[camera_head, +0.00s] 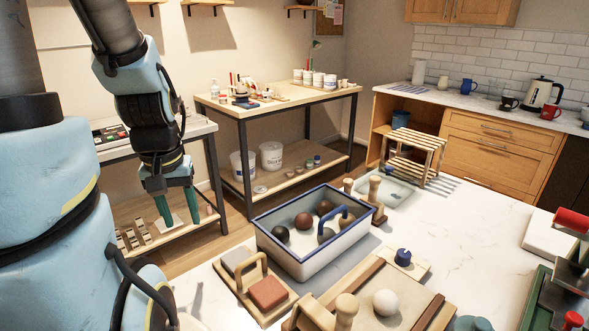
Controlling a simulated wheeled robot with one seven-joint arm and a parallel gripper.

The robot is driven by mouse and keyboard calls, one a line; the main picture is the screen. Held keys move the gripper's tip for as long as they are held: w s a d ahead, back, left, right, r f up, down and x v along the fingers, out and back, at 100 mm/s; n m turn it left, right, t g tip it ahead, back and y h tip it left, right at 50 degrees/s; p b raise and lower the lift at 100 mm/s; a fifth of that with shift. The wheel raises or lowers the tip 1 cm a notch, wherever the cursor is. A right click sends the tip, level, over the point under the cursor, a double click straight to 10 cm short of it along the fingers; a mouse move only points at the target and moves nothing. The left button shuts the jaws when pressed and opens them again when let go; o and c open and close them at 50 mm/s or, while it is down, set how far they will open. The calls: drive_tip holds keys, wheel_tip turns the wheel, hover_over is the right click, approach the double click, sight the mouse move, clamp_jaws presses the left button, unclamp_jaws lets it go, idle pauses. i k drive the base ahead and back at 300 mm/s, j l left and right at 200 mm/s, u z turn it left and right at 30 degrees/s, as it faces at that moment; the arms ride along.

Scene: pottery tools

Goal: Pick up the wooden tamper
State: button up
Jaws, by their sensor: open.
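Two wooden tools with round knobs could be the tamper, and I cannot tell which it is. One knobbed wooden tool (376,196) stands beyond the right corner of the blue-rimmed basin. The other knobbed wooden tool (346,309) is at the near edge of the white table, partly cut off by the frame. My gripper (180,222) points down at the left with its green fingers apart. It is empty, left of the basin and well away from both tools.
The blue-rimmed basin (318,261) holds several balls. Left of it lies a wooden tray (262,310) with a reddish block and a handle. A white ball (386,302) rests on a wooden board. A slatted rack (414,158) stands behind. The white tabletop (470,235) is clear right of centre.

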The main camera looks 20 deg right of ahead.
sight(348, 183)
drive_tip(key=i+z, duration=0.1)
drive_tip(key=i, duration=0.55)
drive_tip(key=i+j+z, duration=0.1)
drive_tip(key=i, duration=0.5)
drive_tip(key=i+j+z, duration=0.15)
drive_tip(key=i+z, duration=0.3)
drive_tip(key=i+j+z, duration=0.2)
drive_tip(key=z, duration=0.3)
drive_tip(key=i+j+z, duration=0.3)
drive_tip(key=z, duration=0.15)
drive_tip(key=i+j+z, duration=0.15)
drive_tip(key=j+z, duration=0.3)
drive_tip(key=i+j+z, duration=0.1)
drive_tip(key=j+z, duration=0.4)
